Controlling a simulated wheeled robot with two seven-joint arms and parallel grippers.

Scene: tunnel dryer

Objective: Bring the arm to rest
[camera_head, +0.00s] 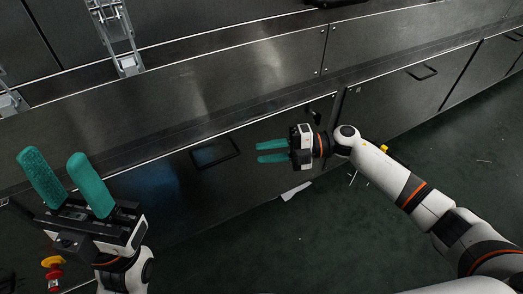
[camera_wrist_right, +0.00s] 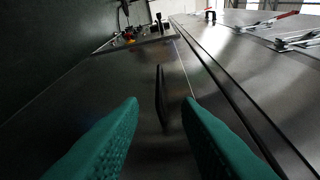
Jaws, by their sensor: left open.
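My left gripper (camera_head: 54,158), with two teal fingers, is at the lower left in the head view. Its fingers are spread apart, point up, and have nothing between them. My right gripper (camera_head: 259,152) is near the middle of the head view, in front of the dark metal cabinet front. Its two teal fingers point left with a gap between them. In the right wrist view both fingers (camera_wrist_right: 161,103) are apart and nothing is held between them. A dark handle (camera_wrist_right: 162,95) shows beyond the gap; I cannot tell its distance from the fingertips.
The metal machine front (camera_head: 170,165) has a dark rectangular handle (camera_head: 214,153) left of my right gripper. Metal clamps (camera_head: 128,62) stand on the upper ledge. A red and yellow knob (camera_head: 53,267) is at the lower left. The green floor (camera_head: 330,240) is mostly open, with small scraps.

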